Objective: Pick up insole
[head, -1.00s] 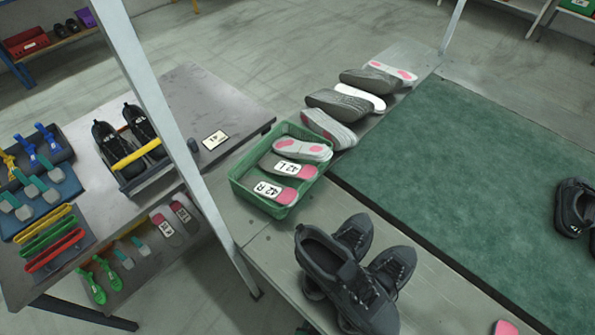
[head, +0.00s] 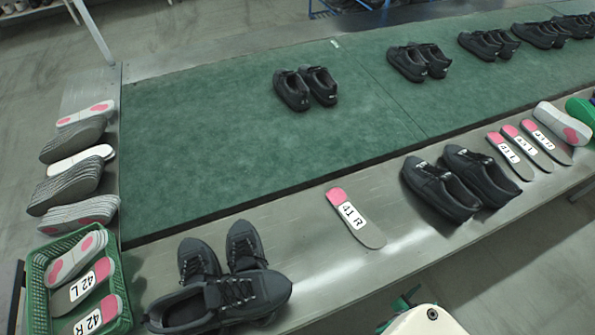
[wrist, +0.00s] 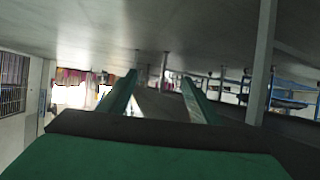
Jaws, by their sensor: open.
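A grey insole with a pink end and a white "41 R" label (head: 357,220) lies alone on the metal ledge in the head view, left of a pair of dark shoes. Three more insoles (head: 527,150) with pink ends and white labels lie side by side on the ledge at the right. Insoles labelled 42 L (head: 82,289) and 42 R (head: 97,316) lie in a green basket (head: 37,279) at the lower left. My gripper (wrist: 162,98) is open and empty in the wrist view, its two green fingers apart, facing the room.
A dark shoe pair (head: 456,183) stands on the ledge right of the lone insole. Several dark shoes (head: 225,290) sit near the basket. Soles (head: 72,182) are stacked behind it. The green belt (head: 230,130) carries shoe pairs. Part of my arm shows at the bottom.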

